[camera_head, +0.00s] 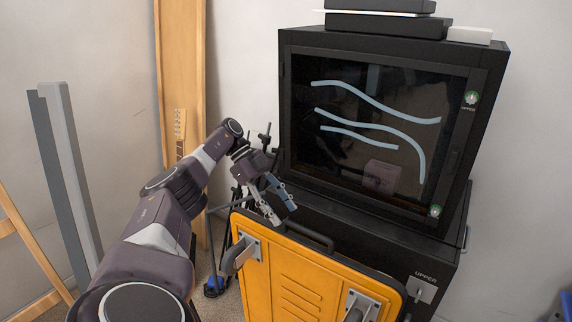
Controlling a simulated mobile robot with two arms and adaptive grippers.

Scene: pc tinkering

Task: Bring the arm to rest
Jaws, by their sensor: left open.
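My left arm (165,215) reaches in from the lower left toward the middle of the view. My left gripper (278,205) is open, with its two fingers apart and nothing visible between them. It hangs just above the top left of an orange panelled case (290,275), in front of a black cabinet. I cannot tell whether the fingertips touch the case. My right gripper is not in view.
The black cabinet (294,60) has a dark glass door with light blue strips (375,100). Black boxes (388,25) lie on top. Wooden boards (182,60), a tripod-like stand (236,205) and grey posts (62,170) stand at the left.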

